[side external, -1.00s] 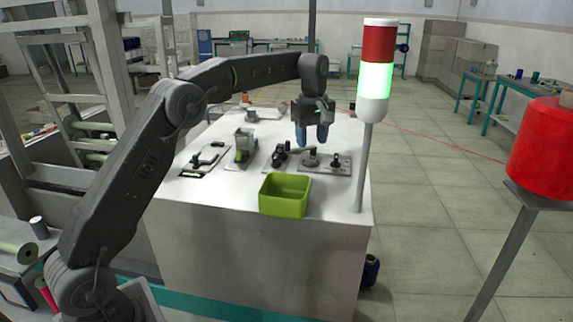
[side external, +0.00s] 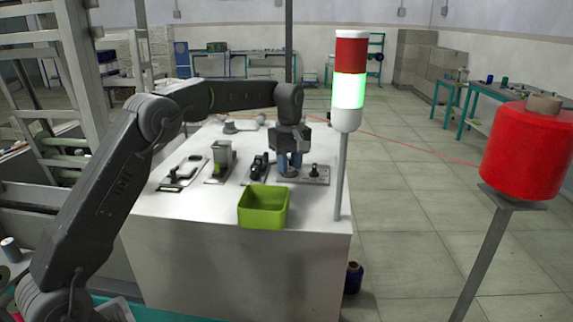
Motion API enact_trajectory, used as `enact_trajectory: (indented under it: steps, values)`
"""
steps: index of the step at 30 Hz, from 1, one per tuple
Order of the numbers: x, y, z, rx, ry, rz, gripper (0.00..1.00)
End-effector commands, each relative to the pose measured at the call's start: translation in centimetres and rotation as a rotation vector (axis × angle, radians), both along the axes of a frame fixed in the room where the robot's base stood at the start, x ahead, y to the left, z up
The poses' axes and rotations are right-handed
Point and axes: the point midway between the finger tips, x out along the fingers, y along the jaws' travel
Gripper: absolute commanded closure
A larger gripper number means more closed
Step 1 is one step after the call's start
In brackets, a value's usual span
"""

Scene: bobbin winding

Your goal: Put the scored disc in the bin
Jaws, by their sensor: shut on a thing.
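My gripper (side external: 290,167) points down with its blue fingers at a grey plate (side external: 318,181) on the right side of the white table. It is shut on a small round grey part standing on that plate, which I take to be the scored disc. The fingers hide most of this part, and no score mark can be made out. The green bin (side external: 263,221), open at the top, stands at the table's front edge, nearer the camera and a little left of my gripper.
Several fixtures stand on the table (side external: 185,213) left of my gripper: a black one (side external: 259,166), a grey upright one (side external: 222,158) and a flat one (side external: 182,174). A signal tower (side external: 347,90), lit green, rises at the right edge. The tabletop between plate and bin looks clear.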

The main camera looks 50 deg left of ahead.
Motion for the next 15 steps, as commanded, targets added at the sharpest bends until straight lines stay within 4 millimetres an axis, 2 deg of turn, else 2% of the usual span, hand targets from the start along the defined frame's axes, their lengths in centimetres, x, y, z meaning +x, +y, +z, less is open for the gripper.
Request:
enact_trajectory:
  steps: [15]
  values:
    - [0.0, 0.0, 2.5, 0.000, -0.001, 0.000, 0.82]
